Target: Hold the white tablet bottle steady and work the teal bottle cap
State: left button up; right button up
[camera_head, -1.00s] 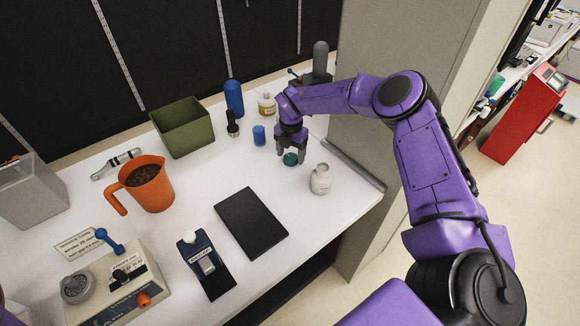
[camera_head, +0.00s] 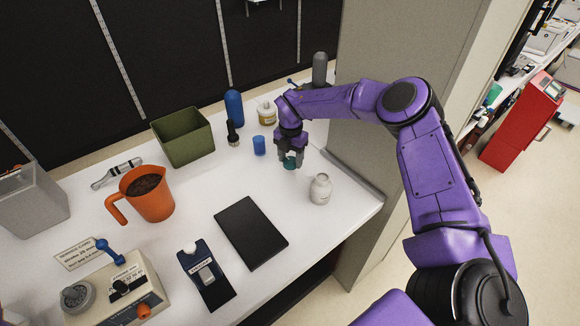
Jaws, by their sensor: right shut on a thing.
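The white tablet bottle (camera_head: 320,189) stands upright on the white counter, with its open-looking neck at the top. The teal bottle cap (camera_head: 290,163) is between the fingers of my right gripper (camera_head: 290,161), behind and to the left of the bottle and apart from it. The right gripper points down and is shut on the cap, whose sides are partly hidden by the fingers. Whether the cap still touches the counter is hard to tell. My left gripper is not in view.
A blue cup (camera_head: 259,146) stands left of the right gripper. A black mat (camera_head: 250,232) lies in front. An orange jug (camera_head: 147,195), a green bin (camera_head: 184,137), and a machine with knobs (camera_head: 115,290) stand further left. A grey wall panel (camera_head: 365,190) borders the right side.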

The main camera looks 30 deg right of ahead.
jog(key=shift+r, duration=0.7)
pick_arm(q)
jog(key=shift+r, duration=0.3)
pick_arm(e)
jog(key=shift+s, duration=0.1)
jog(key=shift+f, duration=0.1)
